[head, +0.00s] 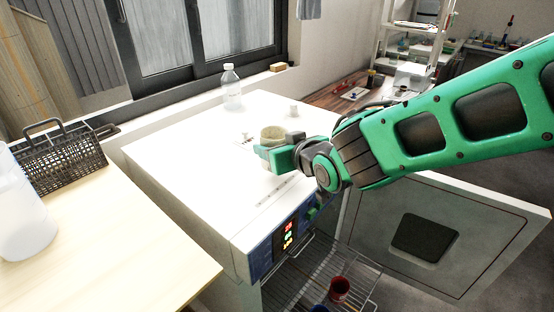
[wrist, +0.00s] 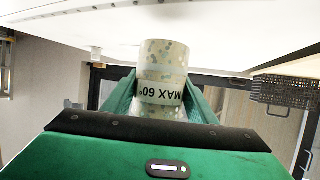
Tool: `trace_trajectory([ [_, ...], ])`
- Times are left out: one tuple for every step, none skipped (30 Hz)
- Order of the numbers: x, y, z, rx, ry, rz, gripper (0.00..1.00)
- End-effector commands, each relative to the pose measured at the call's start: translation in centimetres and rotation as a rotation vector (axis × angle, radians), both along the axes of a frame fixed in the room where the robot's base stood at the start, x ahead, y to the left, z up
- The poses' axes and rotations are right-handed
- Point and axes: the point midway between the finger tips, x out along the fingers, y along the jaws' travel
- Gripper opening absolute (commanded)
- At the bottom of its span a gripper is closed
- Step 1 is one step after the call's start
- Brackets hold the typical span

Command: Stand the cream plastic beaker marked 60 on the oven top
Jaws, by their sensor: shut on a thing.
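The cream beaker (head: 273,133) is speckled and has a band that reads MAX 60, upside down in the wrist view (wrist: 160,93). My gripper (head: 278,152) is shut on it, with one green finger on each side in the wrist view (wrist: 160,100). The beaker looks upright over the white oven top (head: 190,150). I cannot tell whether its base touches the surface. The fingers hide part of its lower side in the head view.
A clear bottle (head: 231,88) stands at the oven's back edge, and a small white object (head: 294,109) is behind the beaker. The oven door (head: 470,235) hangs open, with a red beaker (head: 339,288) on the rack inside. A wire basket (head: 62,158) is on the left table.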

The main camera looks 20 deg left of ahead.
Motion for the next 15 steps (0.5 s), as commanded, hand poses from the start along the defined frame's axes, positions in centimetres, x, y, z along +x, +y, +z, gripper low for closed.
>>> trace_trajectory([
  [0.0,0.0,-0.5,-0.003,0.002,0.001,0.27],
  [0.0,0.0,-0.9,-0.003,0.002,0.001,0.27],
  [0.0,0.0,-1.5,-0.003,0.002,0.001,0.27],
  [-0.1,0.0,-2.0,-0.004,0.003,0.001,0.27],
  [-0.1,0.0,-2.4,-0.004,0.002,0.002,0.27],
  [0.0,0.0,-2.9,-0.004,0.002,0.002,0.27],
  [0.0,0.0,-3.3,-0.004,0.002,0.002,0.27],
  [0.0,0.0,-3.5,-0.003,0.001,0.002,0.27],
  [0.0,0.0,-3.8,-0.002,0.000,0.002,0.27],
  [0.0,0.0,-3.9,-0.002,0.001,0.000,0.27],
  [0.0,0.0,-3.9,-0.002,0.001,0.000,0.27],
  [0.0,0.0,-4.0,-0.001,0.000,0.000,0.27],
  [0.0,0.0,-4.0,-0.001,0.000,0.000,0.27],
  [0.0,0.0,-3.9,-0.001,-0.001,0.000,0.27],
  [0.0,0.0,-3.9,-0.001,-0.001,0.000,0.27],
])
